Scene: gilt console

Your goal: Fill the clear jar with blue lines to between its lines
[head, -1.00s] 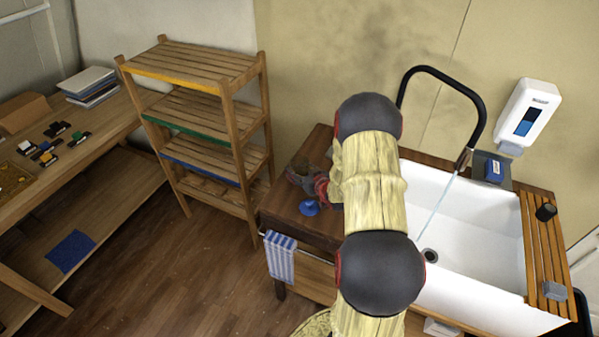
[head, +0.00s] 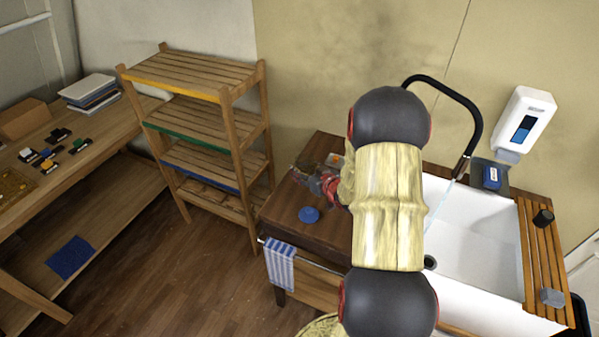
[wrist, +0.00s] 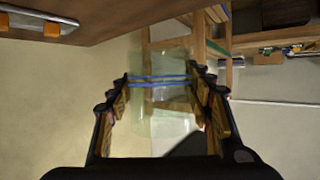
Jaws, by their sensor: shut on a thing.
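The clear jar (wrist: 162,115) with two blue lines is between my gripper's fingers in the wrist view. My gripper (wrist: 164,86) is shut on it, with a finger on either side near the lines. The liquid level in the jar cannot be told. In the head view my gripper (head: 328,186) is over the wooden counter left of the sink, partly hidden by my arm; the jar is not clear there. The black tap (head: 466,160) arches over the white sink (head: 480,245), and a thin stream of water shows below its spout.
A blue disc (head: 309,214) lies on the wooden counter (head: 290,222). A striped towel (head: 281,263) hangs on the front rail. A slatted shelf (head: 200,72) stands to the left. A soap dispenser (head: 526,122) is on the wall, and a blue box (head: 491,177) sits behind the sink.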

